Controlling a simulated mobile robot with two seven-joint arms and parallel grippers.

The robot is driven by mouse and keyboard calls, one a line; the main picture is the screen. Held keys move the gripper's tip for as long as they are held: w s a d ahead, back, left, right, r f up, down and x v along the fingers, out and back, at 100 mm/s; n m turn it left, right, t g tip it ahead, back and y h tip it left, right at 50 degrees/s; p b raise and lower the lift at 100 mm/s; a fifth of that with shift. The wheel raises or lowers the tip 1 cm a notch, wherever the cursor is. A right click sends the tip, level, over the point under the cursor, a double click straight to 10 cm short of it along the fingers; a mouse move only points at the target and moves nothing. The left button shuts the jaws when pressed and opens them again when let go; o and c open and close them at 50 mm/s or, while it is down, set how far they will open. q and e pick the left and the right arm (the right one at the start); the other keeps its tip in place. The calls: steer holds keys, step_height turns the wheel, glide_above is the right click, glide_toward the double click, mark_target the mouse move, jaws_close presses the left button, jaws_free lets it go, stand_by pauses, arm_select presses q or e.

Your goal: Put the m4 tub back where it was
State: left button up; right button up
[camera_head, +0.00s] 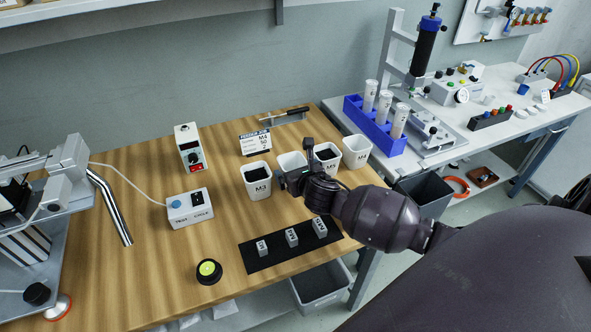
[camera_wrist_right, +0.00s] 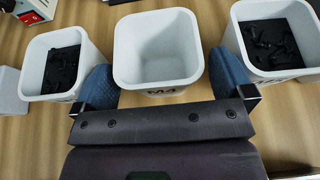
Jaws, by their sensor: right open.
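The M4 tub (camera_wrist_right: 157,48) is a white, square tub, empty inside, with its M4 label partly hidden at the bottom of its near wall. In the head view the M4 tub (camera_head: 291,160) stands upright on the wooden table in the row of tubs, partly behind my right gripper (camera_head: 294,181). In the wrist view my right gripper (camera_wrist_right: 163,72) is open, with one blue finger on each side of the tub's near part. I cannot tell whether the fingers touch it. My left gripper is not in view.
The M3 tub (camera_head: 257,186) and another tub (camera_head: 327,163), both with dark screws, stand close on either side. A white tub (camera_head: 357,156) stands at the row's right end. A sign (camera_head: 255,143) is behind. A black mat (camera_head: 278,258) with small blocks lies in front.

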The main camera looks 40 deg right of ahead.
steer(key=p+v, duration=0.2)
steer(key=v, duration=0.9)
steer(key=s+f+m+g, duration=0.1)
steer(key=s+m, duration=0.1)
steer(key=m, duration=0.1)
steer(key=s+a+m+g, duration=0.1)
steer(key=s+m, duration=0.2)
steer(key=s+a+f+m+g, duration=0.1)
steer(key=s+m, duration=0.1)
steer(key=m, duration=0.2)
steer(key=shift+s+a+f+h, duration=0.1)
steer(key=shift+s+f+h, duration=0.1)
steer(key=shift+f+h, duration=0.1)
steer(key=s+a+m+g+y, duration=0.1)
steer(key=s+a+m+g, duration=0.25)
steer(key=s+m, duration=0.75)
steer(key=s+a+m+g+y, duration=0.2)
steer(key=s+m+g, duration=0.2)
steer(key=s+m, duration=0.65)
steer(key=w+f+m+t, duration=0.1)
steer(key=w+f+t, duration=0.7)
steer(key=w+f, duration=0.1)
steer(key=shift+w+y, duration=0.3)
steer(key=shift+w, duration=0.05)
steer(key=shift+a, duration=0.1)
